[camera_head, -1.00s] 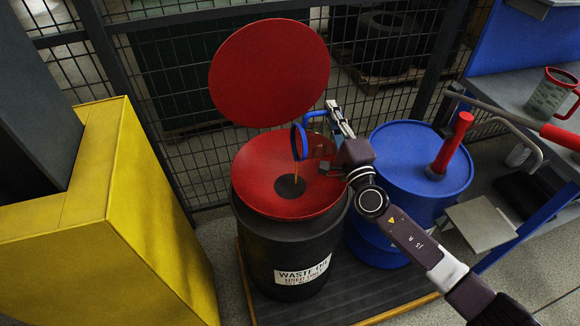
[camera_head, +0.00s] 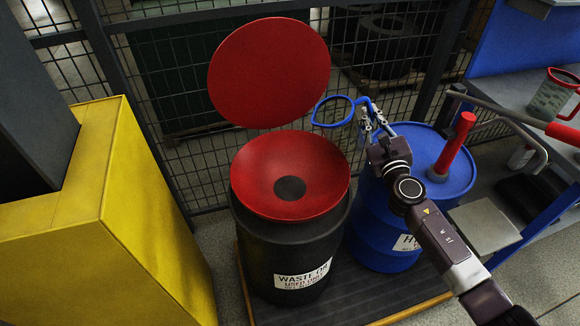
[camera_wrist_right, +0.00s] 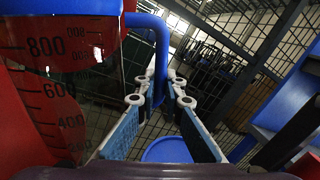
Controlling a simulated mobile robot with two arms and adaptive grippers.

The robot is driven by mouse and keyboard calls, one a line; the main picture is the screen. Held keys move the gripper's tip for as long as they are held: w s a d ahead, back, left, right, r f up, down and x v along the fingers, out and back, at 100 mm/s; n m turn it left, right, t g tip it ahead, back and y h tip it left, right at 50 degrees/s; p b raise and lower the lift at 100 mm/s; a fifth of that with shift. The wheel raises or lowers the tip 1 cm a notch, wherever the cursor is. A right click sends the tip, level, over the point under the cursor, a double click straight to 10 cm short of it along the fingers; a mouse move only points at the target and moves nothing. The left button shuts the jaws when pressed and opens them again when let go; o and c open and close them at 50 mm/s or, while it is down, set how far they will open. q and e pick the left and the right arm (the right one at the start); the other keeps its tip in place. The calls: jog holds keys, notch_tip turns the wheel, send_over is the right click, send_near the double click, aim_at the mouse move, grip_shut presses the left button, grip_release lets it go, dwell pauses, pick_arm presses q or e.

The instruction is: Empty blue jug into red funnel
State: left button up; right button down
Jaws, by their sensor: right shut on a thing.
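The blue jug (camera_head: 348,98) has a blue rim and handle and a clear body. It is held about upright, clear of the funnel, up and to its right. The wrist view shows its clear wall with a printed scale (camera_wrist_right: 50,70); I see no clear liquid level. My right gripper (camera_head: 372,122) is shut on the jug's blue handle, which also shows in the wrist view (camera_wrist_right: 162,45). The red funnel (camera_head: 258,168) sits on a black drum, its dark outlet (camera_head: 290,188) uncovered. My left gripper is not in view.
A raised red round lid (camera_head: 268,72) stands behind the funnel. A blue drum (camera_head: 385,225) with a red-handled pump (camera_head: 453,145) is under my right arm. A yellow cabinet (camera_head: 150,210) is left. A red-handled jug (camera_head: 550,98) stands on the right bench.

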notch_tip(320, 180, down, 5)
jog(key=d+m+g+b, duration=0.1)
jog(key=d+m, duration=0.1)
jog(key=m, duration=0.3)
jog(key=shift+h, duration=0.3)
jog(key=r+p, duration=0.4)
jog(key=p, duration=0.1)
jog(key=shift+w+r, duration=0.4)
jog(key=shift+f, duration=0.1)
